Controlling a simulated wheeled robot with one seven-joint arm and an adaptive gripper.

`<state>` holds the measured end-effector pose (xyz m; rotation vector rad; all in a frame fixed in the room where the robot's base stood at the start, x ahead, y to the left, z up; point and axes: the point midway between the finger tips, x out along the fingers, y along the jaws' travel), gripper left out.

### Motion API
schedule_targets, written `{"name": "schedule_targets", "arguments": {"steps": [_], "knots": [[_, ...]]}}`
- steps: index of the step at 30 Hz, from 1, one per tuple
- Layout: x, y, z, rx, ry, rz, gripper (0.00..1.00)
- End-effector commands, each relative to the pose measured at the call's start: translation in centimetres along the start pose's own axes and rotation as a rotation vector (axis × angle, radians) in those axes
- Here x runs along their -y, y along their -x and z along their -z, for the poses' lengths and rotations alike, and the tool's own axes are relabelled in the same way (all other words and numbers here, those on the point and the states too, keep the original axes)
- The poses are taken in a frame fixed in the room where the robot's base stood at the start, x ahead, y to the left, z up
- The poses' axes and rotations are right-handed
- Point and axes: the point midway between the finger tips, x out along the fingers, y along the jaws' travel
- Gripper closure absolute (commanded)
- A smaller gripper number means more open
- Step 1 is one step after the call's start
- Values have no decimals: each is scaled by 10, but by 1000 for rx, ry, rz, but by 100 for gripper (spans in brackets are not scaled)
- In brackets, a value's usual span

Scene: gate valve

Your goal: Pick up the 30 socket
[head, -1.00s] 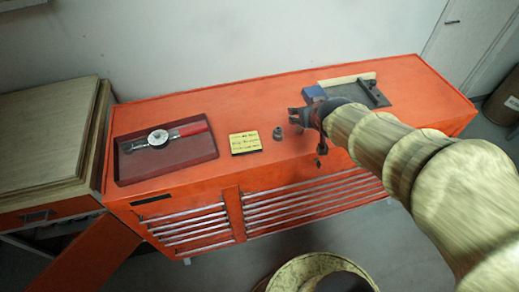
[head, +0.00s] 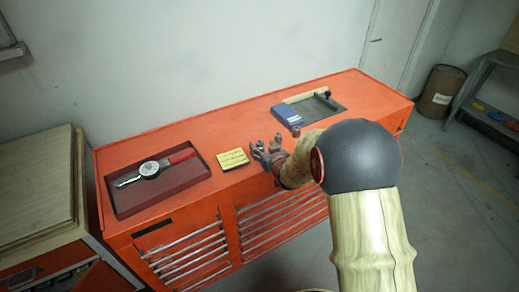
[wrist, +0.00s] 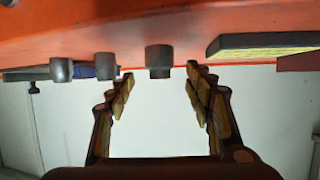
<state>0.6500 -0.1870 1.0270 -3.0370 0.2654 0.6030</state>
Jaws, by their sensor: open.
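My gripper (head: 265,150) is open at the front of the orange cabinet top, just right of the yellow note. In the wrist view its two fingers (wrist: 159,77) are spread apart, pointing at the cabinet top. The largest grey socket (wrist: 159,60) appears between the fingertips, with a gap on each side. Two smaller grey sockets, a middle one (wrist: 106,66) and a far-left one (wrist: 62,69), stand in a row left of it. A small socket (head: 296,131) shows right of my gripper in the head view. No size markings are readable.
The yellow note (head: 232,159) lies left of my gripper. A red tray (head: 187,181) with a torque wrench (head: 150,169) is further left. A blue box (head: 285,114) and a grey tray (head: 322,104) are at the right back. A wall (head: 220,60) stands behind.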

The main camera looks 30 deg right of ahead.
Motion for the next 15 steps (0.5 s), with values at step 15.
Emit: {"name": "schedule_targets", "arguments": {"steps": [15], "knots": [[1, -37, 4, 0, 1, 0, 48]]}}
